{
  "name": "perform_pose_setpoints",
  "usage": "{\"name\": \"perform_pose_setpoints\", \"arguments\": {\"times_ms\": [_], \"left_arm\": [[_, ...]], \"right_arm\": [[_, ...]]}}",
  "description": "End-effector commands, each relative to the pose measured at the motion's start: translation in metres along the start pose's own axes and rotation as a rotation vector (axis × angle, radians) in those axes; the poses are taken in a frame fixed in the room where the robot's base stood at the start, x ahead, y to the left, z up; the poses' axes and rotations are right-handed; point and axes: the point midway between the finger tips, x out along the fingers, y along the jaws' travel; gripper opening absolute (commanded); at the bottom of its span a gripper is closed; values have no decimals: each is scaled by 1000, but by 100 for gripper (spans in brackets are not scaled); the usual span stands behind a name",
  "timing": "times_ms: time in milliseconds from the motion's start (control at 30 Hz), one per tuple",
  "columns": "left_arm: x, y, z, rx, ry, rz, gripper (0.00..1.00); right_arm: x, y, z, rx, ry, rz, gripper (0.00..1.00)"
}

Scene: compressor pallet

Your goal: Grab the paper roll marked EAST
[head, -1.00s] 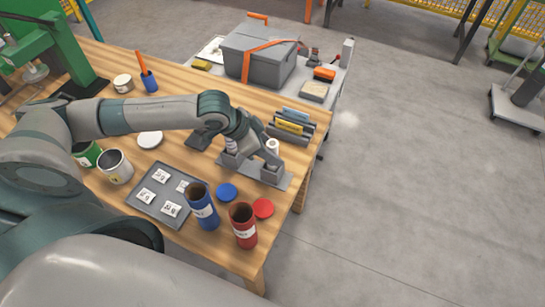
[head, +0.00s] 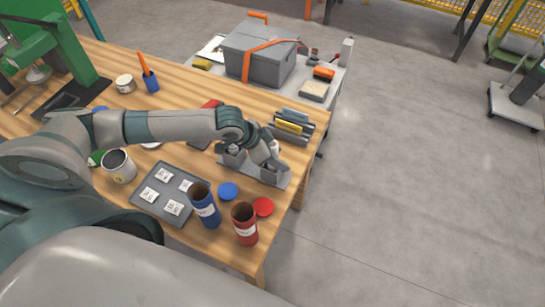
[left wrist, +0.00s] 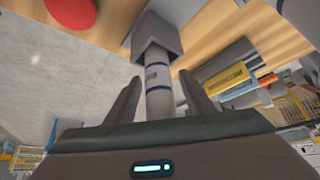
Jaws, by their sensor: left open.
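A white paper roll with dark blue bands (left wrist: 157,76) stands in a square grey socket (left wrist: 155,35) in the left wrist view. Its small label is too blurred to read, so I cannot tell whether it says EAST. My left gripper (left wrist: 161,100) is open, with one finger on each side of this roll. In the head view the left gripper (head: 271,157) is at the right socket of a grey holder (head: 252,175), partly hiding the roll there. The holder's left socket is partly hidden by my arm. My right gripper is not in view.
Blue (head: 204,208) and red (head: 244,224) tubes stand at the table's front edge, near blue (head: 228,191) and red (head: 263,207) discs. A grey tray with labelled cards (head: 148,206) lies left of them. A file rack (head: 290,128) stands behind the gripper.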

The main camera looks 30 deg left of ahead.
Motion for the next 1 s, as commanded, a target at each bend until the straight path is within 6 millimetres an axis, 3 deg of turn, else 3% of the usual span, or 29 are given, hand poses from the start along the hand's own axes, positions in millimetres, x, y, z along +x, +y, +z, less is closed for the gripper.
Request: {"name": "perform_pose_setpoints", "arguments": {"times_ms": [567,767,1000], "left_arm": [[7,0,0,1,0,-1,48],[7,0,0,1,0,-1,3],[7,0,0,1,0,-1,3]], "right_arm": [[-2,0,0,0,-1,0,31],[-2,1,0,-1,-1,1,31],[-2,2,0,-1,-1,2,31]]}}
